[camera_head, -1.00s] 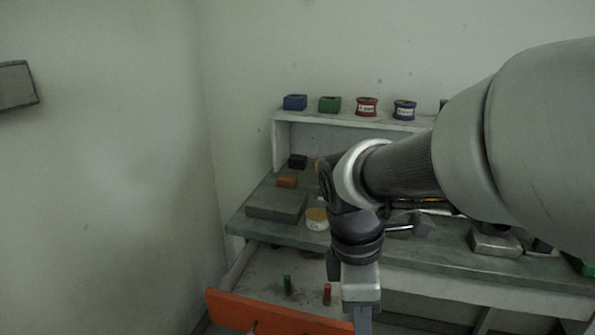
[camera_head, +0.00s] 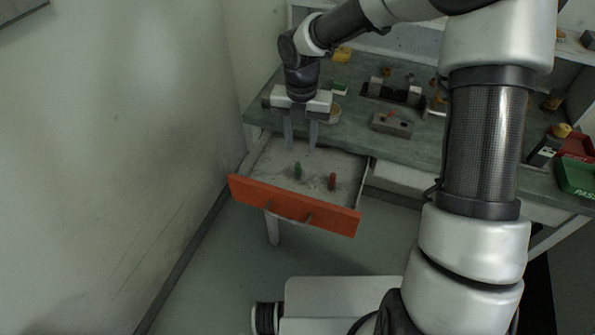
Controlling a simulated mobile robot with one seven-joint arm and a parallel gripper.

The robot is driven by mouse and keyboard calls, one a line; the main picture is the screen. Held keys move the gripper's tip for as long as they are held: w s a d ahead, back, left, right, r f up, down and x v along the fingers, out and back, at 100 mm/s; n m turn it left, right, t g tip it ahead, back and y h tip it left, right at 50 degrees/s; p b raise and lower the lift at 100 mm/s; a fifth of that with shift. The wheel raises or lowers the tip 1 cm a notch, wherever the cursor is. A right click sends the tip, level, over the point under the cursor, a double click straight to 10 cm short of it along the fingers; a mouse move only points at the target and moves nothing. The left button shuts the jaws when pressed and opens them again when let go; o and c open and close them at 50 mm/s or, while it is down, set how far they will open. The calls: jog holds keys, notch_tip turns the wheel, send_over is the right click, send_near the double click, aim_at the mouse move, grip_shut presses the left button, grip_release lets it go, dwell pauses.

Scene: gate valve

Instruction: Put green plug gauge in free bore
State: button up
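The green plug gauge (camera_head: 298,170) stands upright in the open drawer with the orange front (camera_head: 290,206). A red plug gauge (camera_head: 333,181) stands to its right in the same drawer. My gripper (camera_head: 301,150) hangs over the back of the drawer, fingers pointing down, a little above and behind the green gauge in the picture. Its two fingers are spread with nothing between them. A grey block (camera_head: 392,124) on the bench has something small and red on top and a dark spot that may be a bore; I cannot tell clearly.
A green bin (camera_head: 578,176) and a red bin (camera_head: 577,146) are at the right. A wall is close on the left.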

aim_at(298, 164)
notch_tip(298, 164, down, 5)
jog(key=shift+r, duration=0.2)
jog(key=shift+w+a+f+b, duration=0.15)
jog(key=shift+f+b, duration=0.1)
jog(key=shift+f, duration=0.6)
jog(key=shift+s+a+f+b, duration=0.1)
jog(key=shift+f+b, duration=0.15)
jog(key=shift+f, duration=0.65)
jog(key=shift+w+a+f+b, duration=0.15)
jog(key=shift+f+b, duration=0.1)
jog(key=shift+f, duration=0.6)
grip_shut()
